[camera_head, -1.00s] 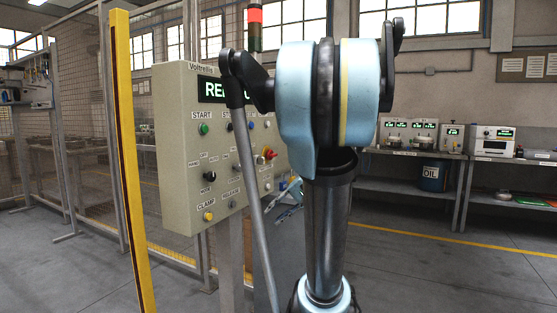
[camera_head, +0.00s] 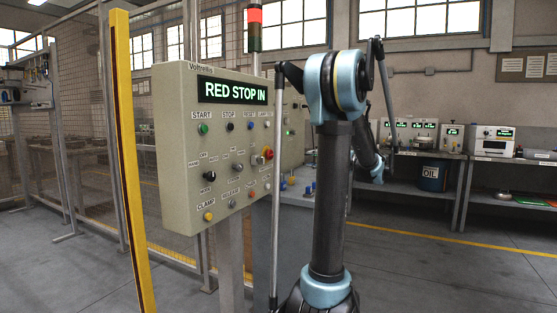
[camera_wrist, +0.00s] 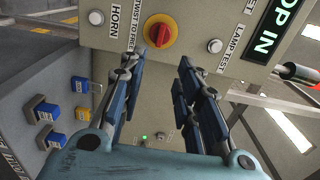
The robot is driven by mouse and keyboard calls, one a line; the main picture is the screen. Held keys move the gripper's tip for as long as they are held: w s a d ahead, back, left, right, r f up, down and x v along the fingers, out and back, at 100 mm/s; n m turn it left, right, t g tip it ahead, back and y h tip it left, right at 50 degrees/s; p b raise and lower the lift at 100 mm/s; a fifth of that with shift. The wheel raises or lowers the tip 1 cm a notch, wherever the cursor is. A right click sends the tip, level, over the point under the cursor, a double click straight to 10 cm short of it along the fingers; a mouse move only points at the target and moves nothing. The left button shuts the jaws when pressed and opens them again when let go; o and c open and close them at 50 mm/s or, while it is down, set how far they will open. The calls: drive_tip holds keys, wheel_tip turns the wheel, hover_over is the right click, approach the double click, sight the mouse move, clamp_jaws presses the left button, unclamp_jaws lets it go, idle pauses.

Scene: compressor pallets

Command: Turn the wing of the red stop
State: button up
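The red stop (camera_head: 268,153) is a red knob with a raised wing on a yellow ring, on the right part of the beige control panel (camera_head: 180,140). In the wrist view the red stop (camera_wrist: 160,33) is at the upper middle, beside a "TWIST TO FREE" label. My gripper (camera_wrist: 160,60) shows two blue fingers spread apart with nothing between them. The fingertips point toward the stop, one either side of its line, and appear short of it. In the head view I cannot make out the gripper behind my arm. The display (camera_head: 232,92) reads "RED STOP IN".
White buttons marked HORN (camera_wrist: 96,17) and LAMP TEST (camera_wrist: 214,46) flank the stop. A yellow post (camera_head: 130,160) stands left of the panel. A red lamp (camera_head: 254,14) is lit above it.

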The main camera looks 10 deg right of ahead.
sight(273, 155)
drive_tip(key=x, duration=1.6)
drive_tip(key=shift+a, duration=0.3)
drive_tip(key=shift+w, duration=0.15)
